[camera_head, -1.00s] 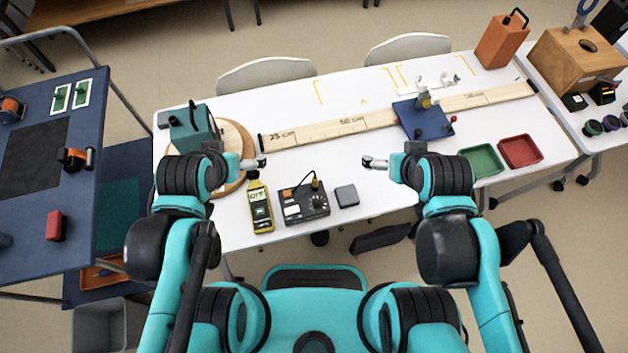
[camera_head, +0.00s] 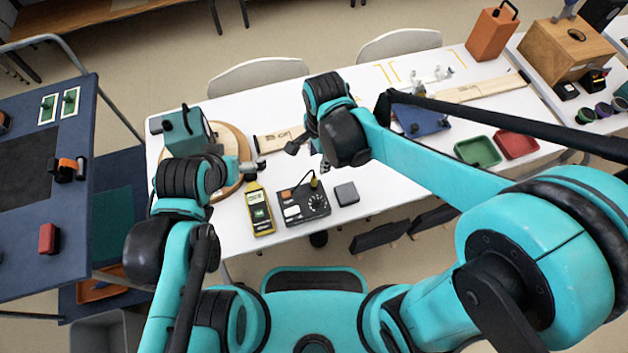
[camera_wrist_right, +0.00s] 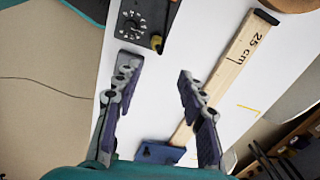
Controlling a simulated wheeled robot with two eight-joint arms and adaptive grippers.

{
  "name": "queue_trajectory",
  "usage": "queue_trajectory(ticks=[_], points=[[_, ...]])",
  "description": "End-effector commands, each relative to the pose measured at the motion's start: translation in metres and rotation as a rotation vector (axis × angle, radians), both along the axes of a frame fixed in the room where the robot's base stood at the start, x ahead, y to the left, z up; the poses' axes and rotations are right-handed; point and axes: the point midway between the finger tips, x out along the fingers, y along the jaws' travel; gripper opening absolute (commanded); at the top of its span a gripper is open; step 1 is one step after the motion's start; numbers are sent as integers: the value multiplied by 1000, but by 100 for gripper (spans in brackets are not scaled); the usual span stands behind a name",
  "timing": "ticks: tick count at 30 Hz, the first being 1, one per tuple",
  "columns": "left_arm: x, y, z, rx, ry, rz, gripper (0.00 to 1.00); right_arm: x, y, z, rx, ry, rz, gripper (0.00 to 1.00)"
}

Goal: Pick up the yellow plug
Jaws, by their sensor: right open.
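The yellow plug (camera_head: 313,183) stands at the back edge of a black control box (camera_head: 292,212) with a dial, and a dark cable runs from it. In the right wrist view the plug (camera_wrist_right: 157,42) is at the box's corner, just beyond my fingertips. My right gripper (camera_head: 308,156) hangs open behind the box, partly hidden by its own arm. In the wrist view its fingers (camera_wrist_right: 158,67) are spread with nothing between them. My left gripper (camera_head: 254,166) is near the round wooden base, left of the box; its jaws are too small to judge.
A yellow meter (camera_head: 260,210) lies left of the box and a small grey block (camera_head: 347,194) right of it. A wooden rule (camera_head: 272,142) lies behind, partly hidden by my right arm. Green (camera_head: 477,150) and red trays (camera_head: 515,145) are at right.

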Motion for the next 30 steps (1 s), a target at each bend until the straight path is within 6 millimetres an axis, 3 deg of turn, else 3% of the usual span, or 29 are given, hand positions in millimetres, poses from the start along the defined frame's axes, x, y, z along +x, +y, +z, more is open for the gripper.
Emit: queue_trajectory(ticks=[6, 17, 24, 30], points=[[0, 0, -3, 0, 0, 0, 100, 0, 21, -23, -21, 60, -132, 40], [0, 0, -21, 0, 0, 0, 100, -3, 18, -60, -23, 62, -141, 40], [0, 0, -41, 0, 0, 0, 100, -6, 13, -96, -22, 61, -140, 40], [0, 0, -40, 0, 0, 0, 100, -6, 13, -98, -22, 61, -140, 40]])
